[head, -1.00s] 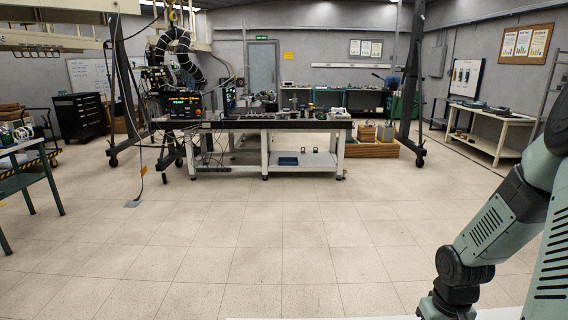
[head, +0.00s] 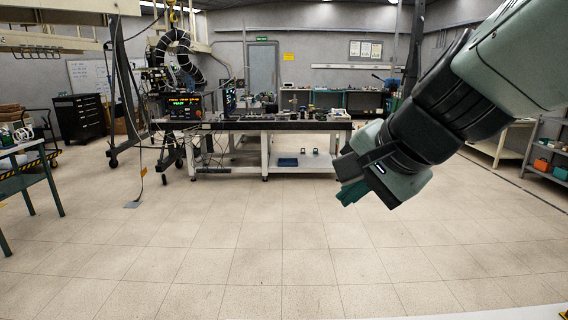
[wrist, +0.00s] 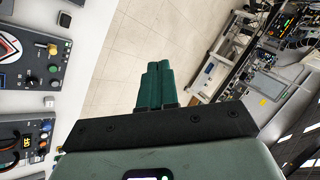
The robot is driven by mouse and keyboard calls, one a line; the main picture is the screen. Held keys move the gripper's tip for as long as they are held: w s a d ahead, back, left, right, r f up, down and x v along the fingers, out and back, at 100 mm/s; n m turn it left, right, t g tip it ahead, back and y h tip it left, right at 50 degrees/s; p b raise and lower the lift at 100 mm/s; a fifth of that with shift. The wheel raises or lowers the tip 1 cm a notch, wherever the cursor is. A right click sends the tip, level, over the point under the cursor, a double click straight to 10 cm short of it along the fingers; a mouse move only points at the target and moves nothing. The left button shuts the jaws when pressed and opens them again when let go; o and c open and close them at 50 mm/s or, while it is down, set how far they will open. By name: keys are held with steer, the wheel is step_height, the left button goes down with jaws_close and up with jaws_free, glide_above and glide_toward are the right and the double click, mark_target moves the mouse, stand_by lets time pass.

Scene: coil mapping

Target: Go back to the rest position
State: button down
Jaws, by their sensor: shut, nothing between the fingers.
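My gripper (head: 350,178) hangs in the right half of the head view, raised in front of the far workbench. Its green fingers point down and to the left. In the wrist view the two green fingers (wrist: 154,84) lie side by side, shut, with nothing held between them. Bare tiled floor shows beyond the fingertips. The gripper touches nothing in either view.
A white workbench (head: 265,160) with instruments stands at the back centre. A green table (head: 30,165) is at the left. In the wrist view, a control panel (wrist: 33,60) lies close on the left. The floor (head: 200,255) between is clear.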

steer(key=s+a+r+y, duration=0.1)
steer(key=s+a+r, duration=0.2)
steer(key=s+d+f+n+h, duration=0.2)
steer(key=s+n, duration=0.2)
steer(key=s, duration=0.1)
steer(key=s+d+f+n+g+h, duration=0.1)
steer(key=s+d+f+n+h, duration=0.1)
steer(key=s+n, duration=0.3)
steer(key=shift+s+f+g, duration=0.3)
steer(key=shift+s+f, duration=0.05)
steer(key=shift+f, duration=0.1)
